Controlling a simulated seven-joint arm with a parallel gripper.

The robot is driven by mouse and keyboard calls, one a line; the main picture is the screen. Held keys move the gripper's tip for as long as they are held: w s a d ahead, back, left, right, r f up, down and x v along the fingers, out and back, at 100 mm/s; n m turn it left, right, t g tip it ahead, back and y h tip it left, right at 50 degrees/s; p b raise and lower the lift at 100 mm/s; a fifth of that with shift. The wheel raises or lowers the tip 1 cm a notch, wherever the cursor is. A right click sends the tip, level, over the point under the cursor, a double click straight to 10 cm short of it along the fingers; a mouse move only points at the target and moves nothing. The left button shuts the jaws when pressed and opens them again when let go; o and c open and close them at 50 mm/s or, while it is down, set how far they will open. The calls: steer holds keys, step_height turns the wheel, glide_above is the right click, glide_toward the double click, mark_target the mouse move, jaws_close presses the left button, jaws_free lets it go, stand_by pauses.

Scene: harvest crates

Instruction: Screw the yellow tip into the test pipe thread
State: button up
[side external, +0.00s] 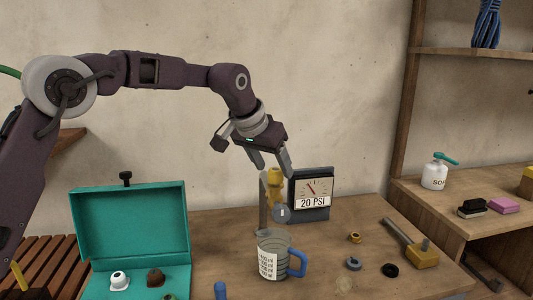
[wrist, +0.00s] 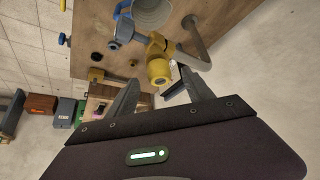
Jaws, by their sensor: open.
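A yellow fitting (side external: 273,188) stands on a grey pipe (side external: 263,217) above the table; it also shows in the wrist view (wrist: 158,70), with a round end facing the camera. I cannot tell whether that end is a separate yellow tip, or how the thread is engaged. A round grey knob (side external: 282,214) sits at the fitting's lower part. My gripper (side external: 271,162) is open just above the fitting, tilted downward. In the wrist view, the round end lies between the two spread fingers, and I see no clear contact.
A gauge reading 20 PSI (side external: 313,188) stands close to the right. A clear jug with a blue handle (side external: 272,262) stands in front below. An open teal case (side external: 128,222) is at left. A small brass ring (side external: 354,237), a black ring (side external: 390,270) and a tool (side external: 422,254) lie right.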

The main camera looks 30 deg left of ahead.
steer(key=shift+x, duration=0.75)
jaws_close()
steer(key=shift+m+h, duration=0.5)
steer(key=shift+m, duration=0.4)
steer(key=shift+a, duration=0.1)
